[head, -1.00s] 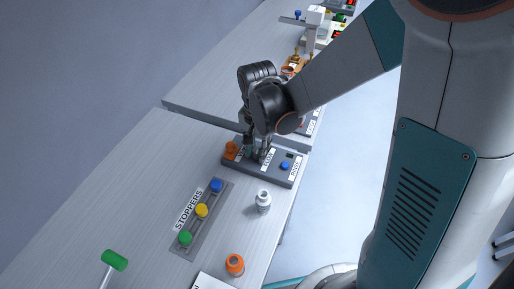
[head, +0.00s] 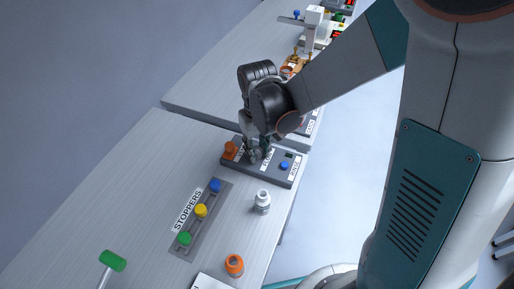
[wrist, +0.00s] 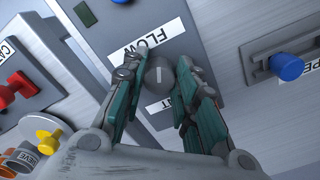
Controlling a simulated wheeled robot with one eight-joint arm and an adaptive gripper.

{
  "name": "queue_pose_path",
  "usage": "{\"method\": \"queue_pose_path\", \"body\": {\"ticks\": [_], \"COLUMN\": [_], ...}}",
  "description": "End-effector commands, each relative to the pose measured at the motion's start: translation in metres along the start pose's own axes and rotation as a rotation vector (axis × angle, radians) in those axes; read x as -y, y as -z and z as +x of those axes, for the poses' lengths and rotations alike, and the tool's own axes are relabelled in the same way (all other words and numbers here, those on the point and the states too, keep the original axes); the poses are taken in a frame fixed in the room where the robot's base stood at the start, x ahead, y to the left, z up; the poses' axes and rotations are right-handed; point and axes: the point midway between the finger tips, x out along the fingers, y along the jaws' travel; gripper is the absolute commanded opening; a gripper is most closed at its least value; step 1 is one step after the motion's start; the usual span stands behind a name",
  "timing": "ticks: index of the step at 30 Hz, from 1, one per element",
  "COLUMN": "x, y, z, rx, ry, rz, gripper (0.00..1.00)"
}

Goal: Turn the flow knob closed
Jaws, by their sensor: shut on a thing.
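The flow knob (wrist: 160,74) is round and dark grey, with a white line on its top that runs nearly up and down in the wrist view. It stands on the dark grey panel (wrist: 207,93) beside the white FLOW label (wrist: 148,40). My gripper (wrist: 159,78) is over the panel, with one finger on each side of the knob, shut on it. In the head view my gripper (head: 256,154) is low over the panel (head: 270,178), and the fingers and wrist hide most of the knob there.
The panel also bears an orange part (head: 230,148) and a blue button (head: 285,166). A white bottle (head: 262,202), an orange-topped jar (head: 234,264) and the STOPPERS rack (head: 208,216) stand in front. A green-headed tool (head: 113,260) lies at lower left. The left tabletop is clear.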

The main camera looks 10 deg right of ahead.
Motion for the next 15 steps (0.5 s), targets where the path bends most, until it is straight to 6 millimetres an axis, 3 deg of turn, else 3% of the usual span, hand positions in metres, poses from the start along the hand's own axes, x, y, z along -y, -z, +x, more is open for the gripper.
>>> {"method": "queue_pose_path", "body": {"ticks": [15], "x": [-0.0012], "y": [0.0004], "z": [0.0001], "rx": [-0.001], "ry": [0.000], "rz": [-0.376], "gripper": [0.03]}}
